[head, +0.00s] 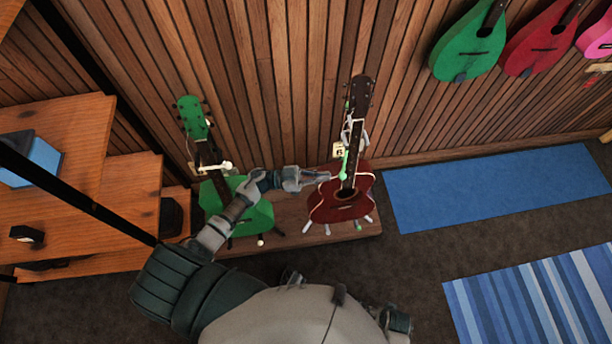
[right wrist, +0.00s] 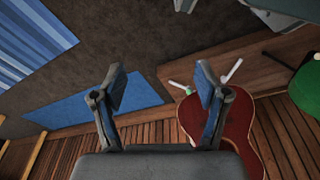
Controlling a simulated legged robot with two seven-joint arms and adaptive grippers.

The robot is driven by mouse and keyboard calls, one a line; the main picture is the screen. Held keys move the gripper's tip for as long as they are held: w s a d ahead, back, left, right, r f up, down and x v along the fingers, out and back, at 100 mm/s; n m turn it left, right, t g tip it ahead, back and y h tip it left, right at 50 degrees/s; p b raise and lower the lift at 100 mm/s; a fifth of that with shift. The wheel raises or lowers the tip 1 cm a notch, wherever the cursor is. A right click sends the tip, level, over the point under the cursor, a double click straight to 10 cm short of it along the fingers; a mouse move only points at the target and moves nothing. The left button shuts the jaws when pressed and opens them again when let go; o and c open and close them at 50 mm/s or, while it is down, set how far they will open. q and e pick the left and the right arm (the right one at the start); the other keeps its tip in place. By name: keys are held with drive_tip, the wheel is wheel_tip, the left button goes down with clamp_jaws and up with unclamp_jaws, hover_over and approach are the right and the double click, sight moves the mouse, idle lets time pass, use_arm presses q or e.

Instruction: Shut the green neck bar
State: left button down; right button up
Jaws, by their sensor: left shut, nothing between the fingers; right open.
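The green neck bar (head: 345,163) is a short green rod with a rounded end on the stand of the dark red ukulele (head: 341,202). It shows beside the ukulele's neck, on its left, and points down toward the camera, not across the strings. My left gripper (head: 326,176) is shut and empty, its tips just left of the bar's lower end; I cannot tell whether they touch. My right gripper (right wrist: 160,88) is open and empty in the right wrist view. The red ukulele (right wrist: 240,130) shows beyond its right finger there.
A green ukulele (head: 262,217) on another stand, with a whitish bar (head: 213,167), is left, partly behind my left arm. Both stands are on a low wooden platform (head: 290,232) by the slatted wall. Wooden steps (head: 90,180) stand left. Blue mats (head: 490,185) lie right.

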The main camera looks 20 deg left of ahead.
use_arm(q)
drive_tip(key=shift+x, duration=1)
use_arm(e)
drive_tip(key=shift+w+d, duration=0.35)
drive_tip(key=shift+w, duration=0.05)
use_arm(q)
drive_tip(key=shift+s+a, duration=0.1)
use_arm(e)
drive_tip(key=shift+a+r, duration=0.1)
drive_tip(key=shift+a, duration=0.1)
